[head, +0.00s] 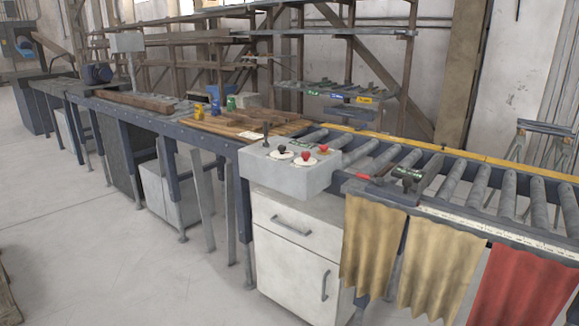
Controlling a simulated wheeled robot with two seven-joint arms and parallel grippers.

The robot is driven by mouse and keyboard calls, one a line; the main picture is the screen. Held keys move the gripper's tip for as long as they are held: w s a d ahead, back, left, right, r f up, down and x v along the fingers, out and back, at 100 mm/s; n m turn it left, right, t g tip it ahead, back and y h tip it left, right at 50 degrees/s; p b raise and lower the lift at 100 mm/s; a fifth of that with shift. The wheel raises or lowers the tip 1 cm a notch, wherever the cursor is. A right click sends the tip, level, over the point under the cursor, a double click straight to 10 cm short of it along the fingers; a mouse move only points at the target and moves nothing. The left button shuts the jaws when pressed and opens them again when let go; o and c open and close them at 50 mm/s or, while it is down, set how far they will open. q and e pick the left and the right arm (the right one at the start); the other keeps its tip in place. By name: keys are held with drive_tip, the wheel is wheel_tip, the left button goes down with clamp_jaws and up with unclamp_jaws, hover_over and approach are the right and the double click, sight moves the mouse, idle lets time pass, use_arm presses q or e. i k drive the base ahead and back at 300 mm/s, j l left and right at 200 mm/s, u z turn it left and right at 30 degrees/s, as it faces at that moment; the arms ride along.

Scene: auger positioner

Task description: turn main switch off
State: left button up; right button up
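A grey control box (285,173) stands on the bench near the middle of the head view. On its top are a small black upright lever (265,133), a dark knob on a pale round plate (281,150), and two red knobs, one at the front (306,155) and one farther back to the right (324,149). I cannot tell which of these is the main switch or what position it is in. Neither of my grippers is in view.
A white cabinet (295,235) stands below the box. A roller conveyor (450,180) runs to the right, with tan (368,245) and red (525,285) cloths hanging from its front. A long bench (130,108) with wood runs left. The floor (110,235) at front left is clear.

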sight(305, 154)
drive_tip(key=i+l+z, duration=0.15)
drive_tip(key=i, duration=0.25)
drive_tip(key=i+l+z, duration=0.1)
drive_tip(key=i+l, duration=0.25)
drive_tip(key=i+l+z, duration=0.15)
drive_tip(key=i, duration=0.35)
drive_tip(key=i+l+z, duration=0.1)
drive_tip(key=i, duration=0.35)
